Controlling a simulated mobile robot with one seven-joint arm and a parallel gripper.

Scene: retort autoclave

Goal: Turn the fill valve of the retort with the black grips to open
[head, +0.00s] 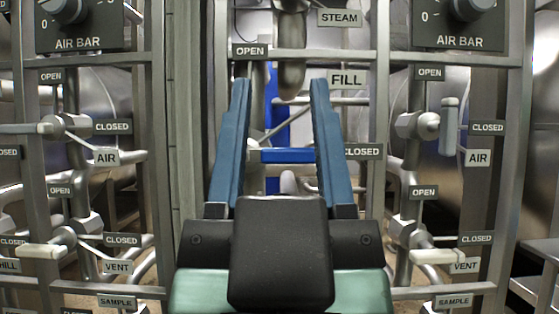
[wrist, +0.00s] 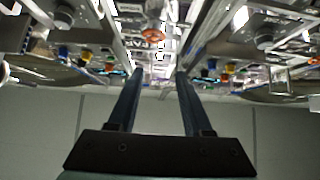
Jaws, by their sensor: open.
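My gripper (head: 280,82) is open, its two blue fingers pointing away from me in the head view. It also shows in the wrist view (wrist: 158,73), with nothing between the fingers. The FILL label (head: 346,79) is just right of the right fingertip. A blue horizontal bar (head: 288,156) shows between the fingers; it looks like the fill valve's lever, lying toward the CLOSED label (head: 363,151). The OPEN label (head: 250,50) is above the left finger. I cannot tell contact. No black grips are visible.
Grey frame posts (head: 378,90) stand on both sides. Left are an AIR lever (head: 20,129) and a VENT lever (head: 40,251); right are a vertical AIR lever (head: 449,128) and another VENT lever (head: 437,256). A STEAM label (head: 339,18) and pipework are above.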

